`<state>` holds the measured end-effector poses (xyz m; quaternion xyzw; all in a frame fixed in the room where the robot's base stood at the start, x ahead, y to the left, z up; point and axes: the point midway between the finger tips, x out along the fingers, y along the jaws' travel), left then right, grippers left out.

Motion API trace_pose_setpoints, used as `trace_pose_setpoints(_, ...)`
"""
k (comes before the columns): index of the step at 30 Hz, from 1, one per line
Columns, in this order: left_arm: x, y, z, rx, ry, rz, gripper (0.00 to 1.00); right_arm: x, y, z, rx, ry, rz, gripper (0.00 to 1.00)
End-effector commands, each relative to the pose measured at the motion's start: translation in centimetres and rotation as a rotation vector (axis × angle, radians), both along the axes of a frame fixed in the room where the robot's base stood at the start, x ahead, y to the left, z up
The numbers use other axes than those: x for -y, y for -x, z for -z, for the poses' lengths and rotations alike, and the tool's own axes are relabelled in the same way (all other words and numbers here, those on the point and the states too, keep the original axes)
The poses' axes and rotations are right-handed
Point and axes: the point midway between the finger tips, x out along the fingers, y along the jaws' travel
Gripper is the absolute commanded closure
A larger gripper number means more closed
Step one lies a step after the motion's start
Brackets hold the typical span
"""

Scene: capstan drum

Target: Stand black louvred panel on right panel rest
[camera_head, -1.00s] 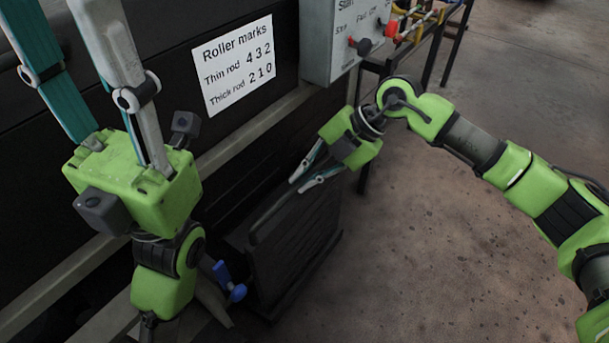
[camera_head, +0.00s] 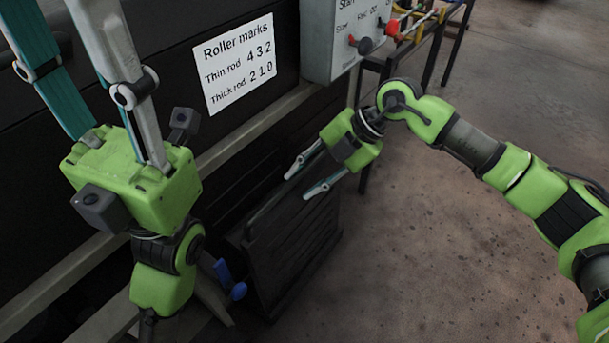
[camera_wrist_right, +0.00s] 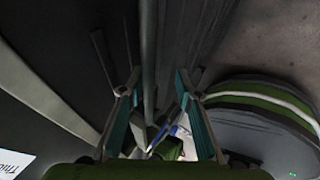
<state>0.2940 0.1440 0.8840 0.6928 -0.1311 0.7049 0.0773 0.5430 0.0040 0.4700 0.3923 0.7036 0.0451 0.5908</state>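The black louvred panel (camera_head: 290,250) stands steeply upright beside the dark machine, low in the middle of the head view. My right gripper (camera_head: 298,184) is above its top edge, with the fingers spread apart. In the right wrist view, dark edges, apparently the panel's, run between and beyond the open fingers of that gripper (camera_wrist_right: 152,88). I cannot tell whether a finger touches it. The right panel rest is not clearly visible; the panel's foot is in shadow. My left gripper (camera_head: 78,40) points up at the left, its fingers apart and empty, tips cut off by the frame.
A blue clamp-like part (camera_head: 230,279) is just left of the panel. A white sign (camera_head: 233,65) and a grey control box (camera_head: 345,40) with knobs are on the machine. A dark-legged stand (camera_head: 428,62) is behind. The brown floor (camera_head: 430,260) on the right is clear.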

Motion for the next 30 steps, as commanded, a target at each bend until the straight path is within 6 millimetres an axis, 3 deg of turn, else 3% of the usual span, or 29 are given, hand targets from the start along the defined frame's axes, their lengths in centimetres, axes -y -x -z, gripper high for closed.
trace_pose_setpoints(5, 0.0, -0.1, 0.1, -0.003, 0.001, 0.000, 0.60, 1.0, -0.1, -1.3, 0.002, 0.000, 0.001, 0.71)
trace_pose_setpoints(18, 0.0, 0.0, 0.0, -0.003, 0.001, 0.001, 0.60, 6.1, 0.0, -8.4, 0.007, -0.005, 0.002, 0.71)
trace_pose_setpoints(30, 0.0, 0.0, 0.0, -0.003, 0.001, 0.001, 0.60, 7.2, 0.0, -9.9, 0.006, -0.008, -0.001, 0.71)
